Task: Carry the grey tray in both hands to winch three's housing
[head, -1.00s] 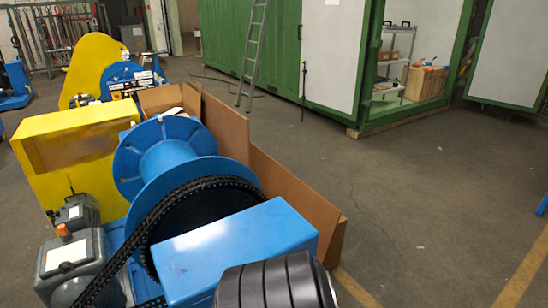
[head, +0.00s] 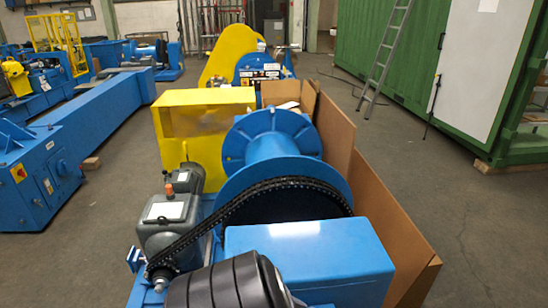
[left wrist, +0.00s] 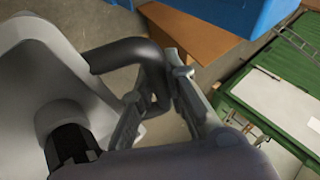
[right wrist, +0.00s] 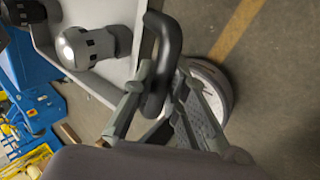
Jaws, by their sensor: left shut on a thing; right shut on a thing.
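The grey tray (left wrist: 25,65) fills the left of the left wrist view and also shows in the right wrist view (right wrist: 115,75). My left gripper (left wrist: 155,90) is shut on one black tray handle (left wrist: 110,52). My right gripper (right wrist: 160,85) is shut on the other black handle (right wrist: 172,35). Dark and grey cylindrical parts (right wrist: 85,45) lie in the tray. Neither the tray nor the grippers show in the head view. There, a blue winch drum (head: 275,145) stands ahead with a black chain and a blue box housing (head: 310,260). I cannot tell which winch is number three.
Brown panels (head: 375,210) stand along the winch's right side. A grey motor (head: 170,222) and a yellow housing (head: 195,120) are on its left. A long blue beam machine (head: 90,130) lies farther left. Open floor (head: 480,220) lies right, before a green container (head: 455,60) with a ladder.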

